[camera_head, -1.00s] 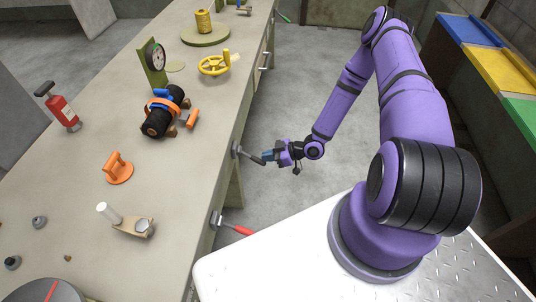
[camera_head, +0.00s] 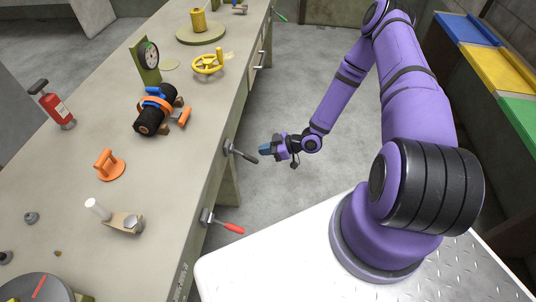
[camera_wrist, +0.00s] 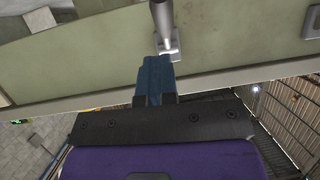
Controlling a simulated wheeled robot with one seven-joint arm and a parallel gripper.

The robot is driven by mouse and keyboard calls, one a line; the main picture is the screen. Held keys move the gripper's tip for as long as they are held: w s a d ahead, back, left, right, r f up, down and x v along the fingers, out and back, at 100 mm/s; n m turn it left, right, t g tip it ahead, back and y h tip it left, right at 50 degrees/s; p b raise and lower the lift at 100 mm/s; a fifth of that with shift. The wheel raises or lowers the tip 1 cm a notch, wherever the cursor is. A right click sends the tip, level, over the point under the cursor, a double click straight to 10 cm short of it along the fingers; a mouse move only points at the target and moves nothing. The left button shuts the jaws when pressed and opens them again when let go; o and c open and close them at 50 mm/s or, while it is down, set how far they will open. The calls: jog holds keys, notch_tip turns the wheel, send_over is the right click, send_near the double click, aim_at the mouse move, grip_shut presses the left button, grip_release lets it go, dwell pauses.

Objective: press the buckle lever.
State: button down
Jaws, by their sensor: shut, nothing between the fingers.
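A black roll (camera_head: 153,120) with an orange strap lies on the bench. A blue piece (camera_head: 158,97) is on top of it and an orange lever (camera_head: 184,117) sticks out at its right; I take this as the buckle lever. My gripper (camera_head: 264,149) is shut and empty beyond the bench's right edge, well apart from the roll. It is close to a dark-handled lever (camera_head: 243,154) on the bench side. In the wrist view its blue fingertips (camera_wrist: 155,78) sit just below a grey rod and mount (camera_wrist: 164,28); contact cannot be told.
A red-handled lever (camera_head: 225,223) is on the bench side nearer me. The bench (camera_head: 75,165) holds an orange handle (camera_head: 109,165), a dial gauge (camera_head: 150,55), a yellow handwheel (camera_head: 208,64) and a red extinguisher (camera_head: 54,106). Open floor lies right of the bench.

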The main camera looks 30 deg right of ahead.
jog(key=v, duration=1)
jog(key=shift+s+d, duration=0.2)
jog(key=shift+d, duration=0.15)
jog(key=shift+f, duration=0.1)
